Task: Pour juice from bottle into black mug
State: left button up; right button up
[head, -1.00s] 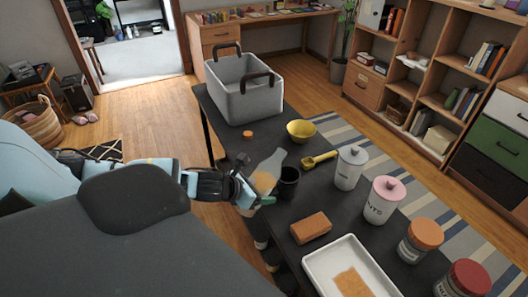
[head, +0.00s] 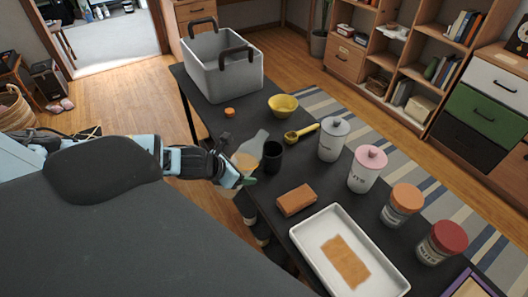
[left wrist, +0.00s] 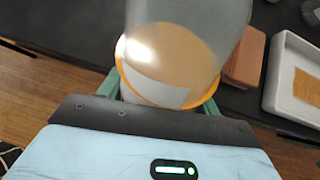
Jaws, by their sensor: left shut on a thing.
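The bottle (head: 249,152) is clear with orange juice in its lower part. It is tilted, its neck leaning to the upper right. My left gripper (head: 238,178) is shut on the bottle's lower body. In the left wrist view the bottle (left wrist: 172,60) fills the space between the green fingers of the left gripper (left wrist: 165,90). The black mug (head: 272,157) stands upright on the dark table, just right of the bottle. I cannot tell whether juice is in the mug. My right gripper is not in view.
A grey basket (head: 222,70), orange cap (head: 230,112), yellow bowl (head: 283,105) and yellow scoop (head: 300,134) lie beyond the mug. Several lidded canisters line the far edge, including a white one (head: 333,142). A brown block (head: 296,200) and white tray (head: 380,285) are nearer.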

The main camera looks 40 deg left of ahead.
pick_arm(q)
jog(key=shift+s, duration=0.1)
dwell(0.3)
jog(key=shift+r, duration=0.1)
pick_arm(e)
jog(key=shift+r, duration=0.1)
pick_arm(q)
jog(key=shift+s+a+r+g, duration=0.1)
jog(key=shift+s+r+g, duration=0.1)
jog(key=shift+g, duration=0.2)
jog(key=shift+s, duration=0.15)
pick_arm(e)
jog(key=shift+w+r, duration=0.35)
pick_arm(q)
jog(key=shift+f, duration=0.1)
jog(key=shift+g+p, duration=0.3)
jog(key=shift+p, duration=0.05)
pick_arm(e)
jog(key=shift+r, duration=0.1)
